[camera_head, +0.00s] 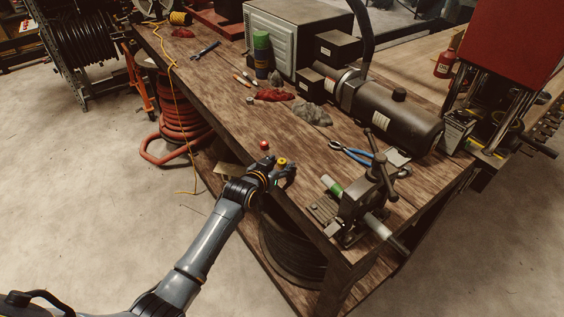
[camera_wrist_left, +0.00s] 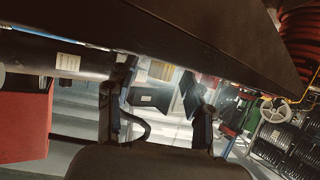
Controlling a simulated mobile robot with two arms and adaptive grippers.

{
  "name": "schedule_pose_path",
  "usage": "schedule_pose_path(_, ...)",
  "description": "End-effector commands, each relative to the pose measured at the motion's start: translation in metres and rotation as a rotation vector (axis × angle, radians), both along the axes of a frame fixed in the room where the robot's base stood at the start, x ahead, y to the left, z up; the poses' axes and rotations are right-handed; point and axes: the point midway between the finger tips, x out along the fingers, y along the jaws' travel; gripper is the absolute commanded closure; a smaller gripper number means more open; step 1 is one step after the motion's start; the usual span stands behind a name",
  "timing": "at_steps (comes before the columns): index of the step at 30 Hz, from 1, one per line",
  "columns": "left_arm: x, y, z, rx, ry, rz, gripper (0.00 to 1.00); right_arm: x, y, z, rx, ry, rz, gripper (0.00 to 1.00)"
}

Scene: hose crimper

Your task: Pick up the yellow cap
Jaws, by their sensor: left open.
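The yellow cap (camera_head: 282,162) is a small yellow piece near the front edge of the wooden workbench, in the head view. My left gripper (camera_head: 279,170) is at that bench edge, with its fingers open around or just in front of the cap. I cannot tell whether a finger touches it. In the left wrist view the two dark fingers of my left gripper (camera_wrist_left: 160,112) stand well apart, with no cap to be made out between them. My right gripper is in neither view.
A small red cap (camera_head: 264,145) lies just behind the gripper on the workbench (camera_head: 225,95). A vise (camera_head: 360,195) and blue-handled pliers (camera_head: 352,153) are to the right. Red rags (camera_head: 275,95) and a grey cloth (camera_head: 312,114) lie farther back. The wood around the red cap is clear.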

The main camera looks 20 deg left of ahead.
Motion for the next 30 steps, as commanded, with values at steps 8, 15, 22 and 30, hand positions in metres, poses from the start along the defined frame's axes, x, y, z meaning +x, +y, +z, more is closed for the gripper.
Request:
schedule_pose_path(8,0.0,0.0,0.0,0.0,0.0,0.0,0.83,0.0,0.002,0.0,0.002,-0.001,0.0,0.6)
schedule_pose_path(15,0.0,0.0,0.0,0.0,0.0,0.0,0.85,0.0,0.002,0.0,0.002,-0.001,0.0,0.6)
schedule_pose_path(22,0.0,0.0,0.003,0.0,-0.001,0.0,0.85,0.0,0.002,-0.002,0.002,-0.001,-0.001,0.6)
schedule_pose_path(30,-0.002,0.003,0.035,0.001,-0.007,0.001,0.85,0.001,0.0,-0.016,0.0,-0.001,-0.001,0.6)
